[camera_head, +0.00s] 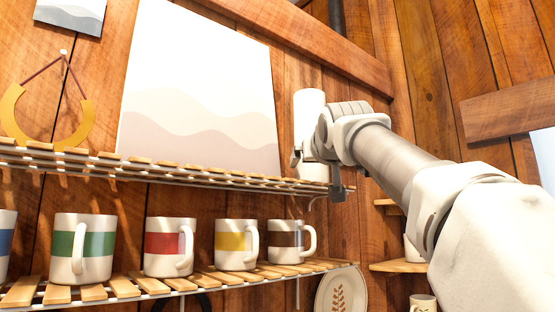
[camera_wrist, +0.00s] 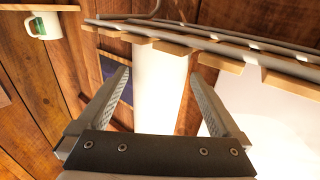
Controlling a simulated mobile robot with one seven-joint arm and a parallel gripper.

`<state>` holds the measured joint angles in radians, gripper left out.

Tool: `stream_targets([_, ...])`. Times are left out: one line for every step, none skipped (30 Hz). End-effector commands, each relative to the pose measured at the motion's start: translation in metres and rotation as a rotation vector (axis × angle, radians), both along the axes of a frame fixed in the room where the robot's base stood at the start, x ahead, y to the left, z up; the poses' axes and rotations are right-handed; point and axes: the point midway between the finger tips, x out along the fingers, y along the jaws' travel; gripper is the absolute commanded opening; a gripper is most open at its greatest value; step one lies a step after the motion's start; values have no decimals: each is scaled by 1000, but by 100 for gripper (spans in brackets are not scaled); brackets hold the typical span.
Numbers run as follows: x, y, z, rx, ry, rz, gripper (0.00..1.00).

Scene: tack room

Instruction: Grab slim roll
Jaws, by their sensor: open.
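The slim roll (camera_head: 309,103) is a plain white upright cylinder at the right end of the upper slatted shelf (camera_head: 190,177), in the head view. My gripper is in front of its lower part and hides some of it. In the wrist view, the white roll (camera_wrist: 160,95) shows between the two spread fingers of my gripper (camera_wrist: 159,75), with gaps on either side near the fingertips. The jaws are open and hold nothing. I cannot tell how deep the roll sits between them.
A large wavy-patterned white panel (camera_head: 200,100) stands on the same shelf, left of the roll. Striped mugs (camera_head: 168,246) line the lower shelf. A yellow horseshoe (camera_head: 46,115) hangs at left. Wooden corner shelves (camera_head: 400,266) sit below my arm. The wrist view shows the shelf slats (camera_wrist: 215,57).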

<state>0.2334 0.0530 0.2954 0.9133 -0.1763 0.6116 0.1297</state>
Motion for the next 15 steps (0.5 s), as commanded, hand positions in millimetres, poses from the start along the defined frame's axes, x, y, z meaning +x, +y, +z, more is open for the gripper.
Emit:
stream_targets([10,0,1,0,5,0,100])
stream_targets([14,0,1,0,3,1,100])
stream_targets([19,0,1,0,3,1,100])
stream_targets([23,0,1,0,3,1,100])
stream_targets([25,-1,1,0,3,1,100])
stream_targets([28,-1,0,0,2,0,100])
stream_targets([29,-1,0,0,2,0,100])
stream_targets([30,-1,0,0,1,0,100])
stream_targets([30,-1,-1,0,1,0,100])
stream_targets([30,-1,-1,0,1,0,100])
stream_targets([30,-1,-1,0,1,0,100])
stream_targets([30,-1,-1,0,1,0,100])
stream_targets([30,-1,-1,0,1,0,100])
stream_targets([30,-1,-1,0,1,0,100])
stream_targets([30,-1,-1,0,1,0,95])
